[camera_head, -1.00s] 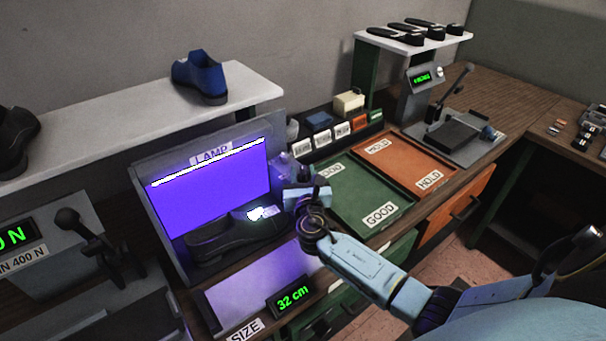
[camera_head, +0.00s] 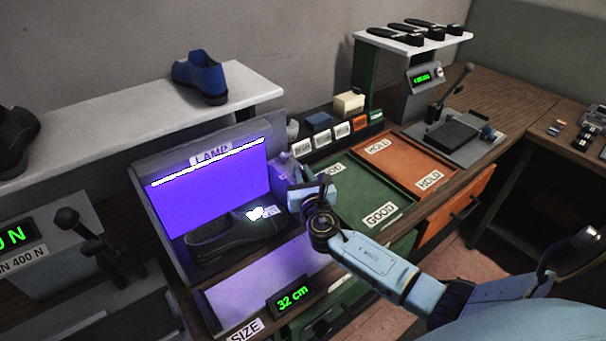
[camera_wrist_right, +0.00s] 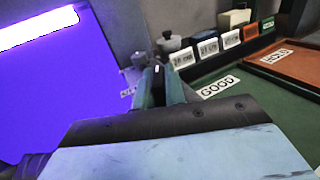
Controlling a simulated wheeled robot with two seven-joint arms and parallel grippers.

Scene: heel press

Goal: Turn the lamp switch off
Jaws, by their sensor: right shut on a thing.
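The lamp booth (camera_head: 225,185) is lit violet, with a bright white strip along its top under the LAMP label. A dark shoe (camera_head: 210,245) lies inside with a bright spot on its toe end. My right gripper (camera_head: 300,183) is at the booth's right side wall. In the right wrist view my right gripper (camera_wrist_right: 158,88) has its fingers close together on a small part beside the lit panel (camera_wrist_right: 50,90). That part looks like the lamp switch, but the fingers hide most of it. My left gripper is not in view.
A green GOOD tray (camera_head: 350,195) and an orange HOLD tray (camera_head: 415,160) lie right of the gripper. A size plate (camera_head: 250,290) reading 32 cm is in front of the booth. A shelf (camera_head: 130,125) with a blue shoe (camera_head: 200,77) hangs behind.

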